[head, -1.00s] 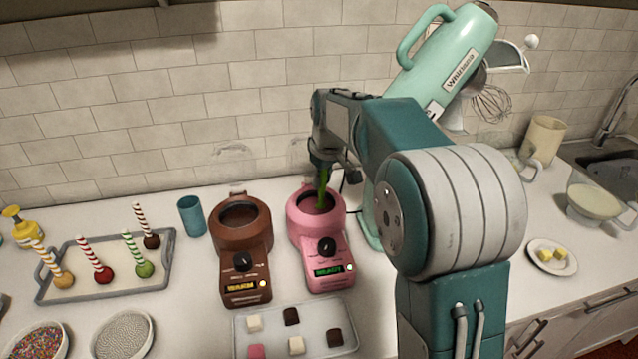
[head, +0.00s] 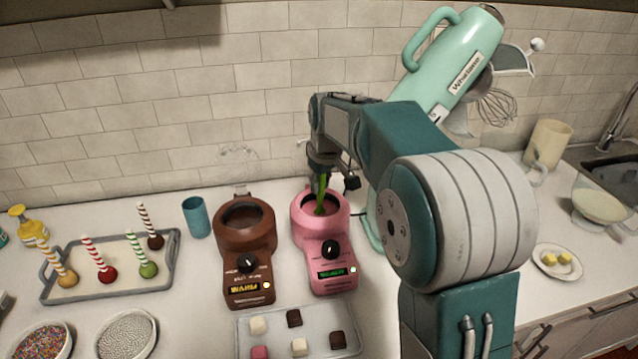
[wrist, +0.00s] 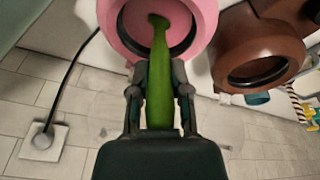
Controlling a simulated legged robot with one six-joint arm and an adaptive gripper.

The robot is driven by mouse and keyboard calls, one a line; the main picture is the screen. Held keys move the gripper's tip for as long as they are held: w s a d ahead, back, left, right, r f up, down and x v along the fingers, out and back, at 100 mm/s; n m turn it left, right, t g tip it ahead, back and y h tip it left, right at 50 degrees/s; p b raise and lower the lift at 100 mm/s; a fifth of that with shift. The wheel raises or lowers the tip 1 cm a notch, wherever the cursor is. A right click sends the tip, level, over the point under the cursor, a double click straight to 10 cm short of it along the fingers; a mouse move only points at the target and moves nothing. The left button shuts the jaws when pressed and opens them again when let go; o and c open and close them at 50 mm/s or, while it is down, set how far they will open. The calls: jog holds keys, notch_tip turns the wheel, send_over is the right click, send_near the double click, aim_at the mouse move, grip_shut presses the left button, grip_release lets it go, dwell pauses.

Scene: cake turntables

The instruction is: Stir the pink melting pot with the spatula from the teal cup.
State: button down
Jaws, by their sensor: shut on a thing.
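The pink melting pot (head: 322,254) stands on the counter right of the brown pot; its round bowl also shows at the top of the wrist view (wrist: 205,18). My gripper (wrist: 160,78) is shut on the green spatula (wrist: 172,60), which also shows in the head view (head: 321,194). The spatula points down, its lower end inside the pink pot's opening. Whether its tip touches the bottom is unclear. My gripper (head: 322,166) is just above the pot in the head view. The teal cup (head: 197,217) stands upright left of the brown pot; no spatula shows in it.
A brown melting pot (head: 245,262) stands close left of the pink one. A tray of chocolate pieces (head: 318,352) lies in front. A cake-pop tray (head: 120,289) is left. A mint stand mixer (head: 447,75) stands behind my arm. The tiled wall (head: 130,100) is close behind.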

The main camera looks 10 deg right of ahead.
jog(key=shift+r, duration=2.7)
